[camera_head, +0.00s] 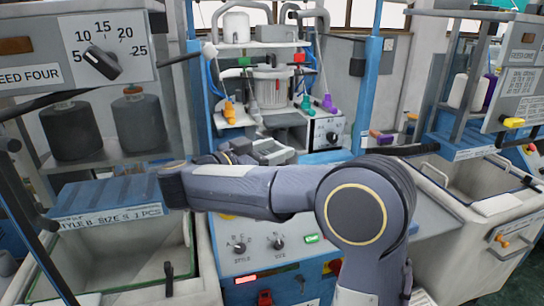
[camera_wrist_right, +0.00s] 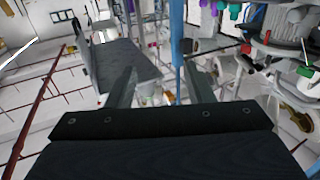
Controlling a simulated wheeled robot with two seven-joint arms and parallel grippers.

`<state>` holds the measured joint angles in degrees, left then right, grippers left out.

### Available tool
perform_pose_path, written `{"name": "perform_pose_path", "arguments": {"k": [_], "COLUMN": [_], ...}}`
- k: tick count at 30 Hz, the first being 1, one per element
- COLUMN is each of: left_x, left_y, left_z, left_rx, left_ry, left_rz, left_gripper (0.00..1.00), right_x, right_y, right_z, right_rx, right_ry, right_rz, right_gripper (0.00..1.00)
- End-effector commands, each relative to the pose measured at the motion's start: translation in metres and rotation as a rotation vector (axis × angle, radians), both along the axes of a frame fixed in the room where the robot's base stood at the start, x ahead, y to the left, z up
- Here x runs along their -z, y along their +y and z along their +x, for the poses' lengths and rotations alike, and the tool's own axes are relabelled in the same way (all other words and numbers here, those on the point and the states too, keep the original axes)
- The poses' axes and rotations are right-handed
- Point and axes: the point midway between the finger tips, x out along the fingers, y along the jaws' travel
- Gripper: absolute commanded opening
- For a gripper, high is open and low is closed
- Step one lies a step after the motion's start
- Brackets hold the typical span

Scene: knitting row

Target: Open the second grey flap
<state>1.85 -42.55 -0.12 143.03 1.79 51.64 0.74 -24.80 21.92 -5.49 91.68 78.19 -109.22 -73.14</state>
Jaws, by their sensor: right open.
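My right arm comes in from the lower right in the head view and reaches left across the picture. Its dark gripper (camera_head: 172,187) is beside the right end of a blue-grey slatted panel (camera_head: 105,196) labelled "STYLE B. SIZE S. 1 PCS". In the right wrist view, the right gripper (camera_wrist_right: 160,88) is open, with two grey fingers apart and nothing between them. A flat grey panel (camera_wrist_right: 125,62) shows beyond the left finger, apparently apart from it. I cannot tell which panel is the second grey flap. My left gripper is not in view.
An open bin (camera_head: 120,262) lies below the slatted panel; another bin (camera_head: 480,185) stands at right. A dial panel (camera_head: 100,45) and dark yarn cones (camera_head: 140,120) are at upper left. A blue post (camera_head: 374,75) and a button console (camera_head: 262,245) surround my arm.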

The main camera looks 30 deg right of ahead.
Motion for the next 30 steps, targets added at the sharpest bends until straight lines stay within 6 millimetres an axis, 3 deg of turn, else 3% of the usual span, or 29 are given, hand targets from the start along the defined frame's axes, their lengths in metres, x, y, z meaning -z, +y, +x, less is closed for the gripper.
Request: {"name": "perform_pose_path", "arguments": {"k": [6,16,23,27,30], "left_x": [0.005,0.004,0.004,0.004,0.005], "left_y": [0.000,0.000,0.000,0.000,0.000], "left_z": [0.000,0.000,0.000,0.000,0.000], "left_rx": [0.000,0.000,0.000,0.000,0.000], "left_ry": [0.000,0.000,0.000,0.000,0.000], "left_rz": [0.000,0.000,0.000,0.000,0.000], "left_gripper": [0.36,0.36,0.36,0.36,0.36], "right_x": [-0.009,-0.011,-0.019,-0.033,-0.042], "right_y": [0.012,0.014,-0.003,-0.018,-0.014], "right_z": [-0.017,-0.019,-0.004,0.020,0.033], "right_rx": [0.001,0.001,-0.139,-0.422,-0.659], "right_ry": [0.000,0.000,-0.098,-0.254,-0.344], "right_rz": [0.000,-0.001,-0.003,0.004,0.027], "right_gripper": [0.47,0.46,0.16,0.00,0.00]}}
